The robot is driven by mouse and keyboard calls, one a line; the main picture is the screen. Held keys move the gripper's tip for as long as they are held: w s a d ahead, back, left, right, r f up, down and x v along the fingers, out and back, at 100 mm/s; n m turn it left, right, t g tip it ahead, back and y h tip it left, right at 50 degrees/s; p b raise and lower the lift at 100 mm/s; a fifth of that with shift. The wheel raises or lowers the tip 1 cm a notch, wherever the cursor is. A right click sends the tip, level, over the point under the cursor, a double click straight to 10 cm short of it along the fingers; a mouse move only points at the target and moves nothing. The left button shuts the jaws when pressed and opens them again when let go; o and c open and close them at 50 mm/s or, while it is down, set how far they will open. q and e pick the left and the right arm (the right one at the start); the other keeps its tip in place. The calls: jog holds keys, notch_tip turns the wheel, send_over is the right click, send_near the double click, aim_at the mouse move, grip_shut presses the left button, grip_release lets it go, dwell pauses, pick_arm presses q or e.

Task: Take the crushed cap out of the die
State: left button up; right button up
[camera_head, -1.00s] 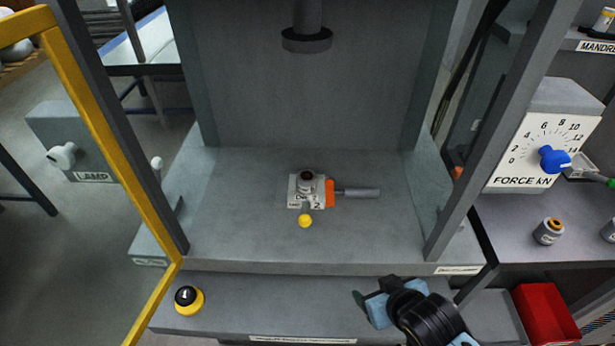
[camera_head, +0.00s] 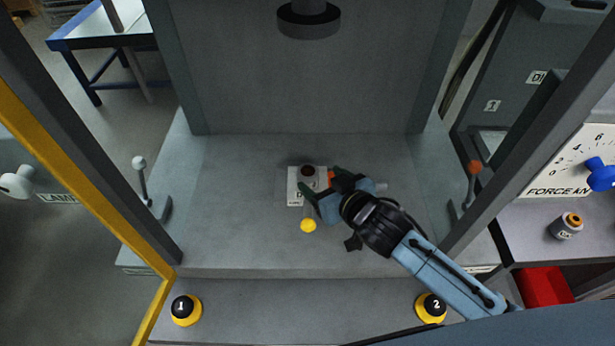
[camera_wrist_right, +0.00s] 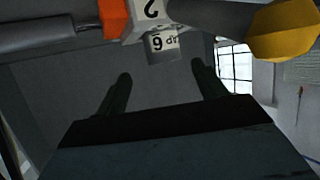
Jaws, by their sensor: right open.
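The die (camera_head: 293,187) is a small white block with an orange part, standing on the press bed. It also shows at the top of the wrist view (camera_wrist_right: 150,8). The grey cap with a dark top (camera_head: 308,171) sits in it; in the wrist view the cap (camera_wrist_right: 162,43) bears a label with a 6. My right gripper (camera_head: 322,181) is open just to the right of the die. In the wrist view its two fingers (camera_wrist_right: 160,78) are apart and empty, with the cap just beyond the tips, in line with the gap. My left gripper is out of view.
A yellow knob (camera_head: 308,226) stands in front of the die and looks large in the wrist view (camera_wrist_right: 285,32). The press ram (camera_head: 308,22) hangs above, well clear. Frame posts flank the bed. Buttons 1 (camera_head: 184,309) and 2 (camera_head: 431,307) sit on the front ledge.

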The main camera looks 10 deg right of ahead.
aim_at(311, 175)
jog(key=shift+w+a, duration=0.1)
jog(key=shift+w, duration=0.05)
jog(key=x, duration=0.4)
jog(key=shift+a+f, duration=0.15)
jog(key=shift+a, duration=0.1)
jog(key=shift+w+a+f, duration=0.15)
jog(key=shift+w, duration=0.3)
jog(key=shift+c, duration=0.2)
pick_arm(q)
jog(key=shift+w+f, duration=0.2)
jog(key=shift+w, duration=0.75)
pick_arm(e)
jog(key=c, duration=1.2)
